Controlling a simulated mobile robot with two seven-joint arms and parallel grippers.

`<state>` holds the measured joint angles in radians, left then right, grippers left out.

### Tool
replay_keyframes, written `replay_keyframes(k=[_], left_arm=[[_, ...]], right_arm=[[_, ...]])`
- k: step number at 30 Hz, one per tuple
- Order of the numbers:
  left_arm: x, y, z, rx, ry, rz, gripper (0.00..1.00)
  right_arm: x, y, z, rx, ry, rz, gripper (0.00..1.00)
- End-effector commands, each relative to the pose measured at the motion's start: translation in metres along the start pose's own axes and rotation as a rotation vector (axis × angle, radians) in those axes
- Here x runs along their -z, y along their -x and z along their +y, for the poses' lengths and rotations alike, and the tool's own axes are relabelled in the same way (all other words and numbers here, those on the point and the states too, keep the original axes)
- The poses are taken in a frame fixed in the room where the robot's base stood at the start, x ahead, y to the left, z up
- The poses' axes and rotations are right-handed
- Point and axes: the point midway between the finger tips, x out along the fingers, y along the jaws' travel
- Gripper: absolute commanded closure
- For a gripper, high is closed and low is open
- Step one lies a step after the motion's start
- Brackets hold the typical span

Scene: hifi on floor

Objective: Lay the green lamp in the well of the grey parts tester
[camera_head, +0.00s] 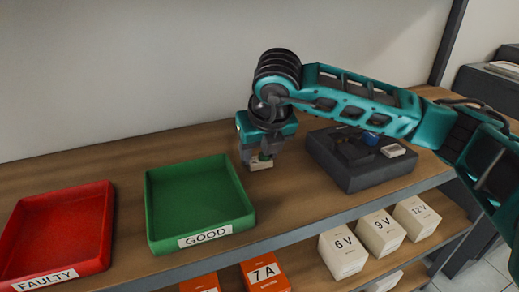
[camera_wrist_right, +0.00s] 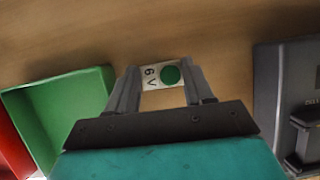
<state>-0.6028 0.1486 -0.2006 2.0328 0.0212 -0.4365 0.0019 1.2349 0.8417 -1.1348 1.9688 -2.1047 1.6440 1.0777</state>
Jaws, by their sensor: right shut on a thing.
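My right gripper (camera_head: 257,155) is over the wooden shelf top, between the green tray and the grey parts tester. It is shut on the green lamp (camera_head: 261,163), a small pale block with a green part. In the right wrist view the lamp (camera_wrist_right: 168,75) shows a round green disc and "6 V" between the fingers (camera_wrist_right: 160,88). The grey parts tester (camera_head: 372,181) is to the gripper's right, with a blue knob and a white label on top. My arm passes over its back; I cannot clearly make out the well. The tester (camera_wrist_right: 275,95) also shows at right in the wrist view. My left gripper is out of view.
A green tray marked GOOD (camera_head: 206,236) and a red tray marked FAULTY (camera_head: 48,275) stand empty to the left. White boxes marked 6 V (camera_head: 343,256), 9 V (camera_head: 381,234) and 12 V (camera_head: 416,218) and orange boxes (camera_head: 265,274) are on the lower shelf.

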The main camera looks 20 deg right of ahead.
Motion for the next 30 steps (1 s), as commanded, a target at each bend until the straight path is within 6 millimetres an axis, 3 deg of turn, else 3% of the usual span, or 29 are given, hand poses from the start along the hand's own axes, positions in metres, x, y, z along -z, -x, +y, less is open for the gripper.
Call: replay_keyframes(k=[9,10,17,26,30], left_arm=[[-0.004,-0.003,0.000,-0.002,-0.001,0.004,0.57],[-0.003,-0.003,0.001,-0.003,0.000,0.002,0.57],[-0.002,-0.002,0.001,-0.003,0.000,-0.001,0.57],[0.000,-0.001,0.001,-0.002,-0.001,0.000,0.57],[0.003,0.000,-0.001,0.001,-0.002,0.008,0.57]], right_arm=[[0.002,-0.005,0.001,-0.001,0.001,0.001,0.82],[0.002,-0.003,0.001,-0.001,0.001,0.001,0.46],[0.001,-0.002,0.001,-0.001,0.001,0.001,0.24],[0.000,0.000,0.000,-0.001,0.001,0.001,0.22],[-0.001,0.012,0.001,-0.003,0.001,-0.001,0.22]])
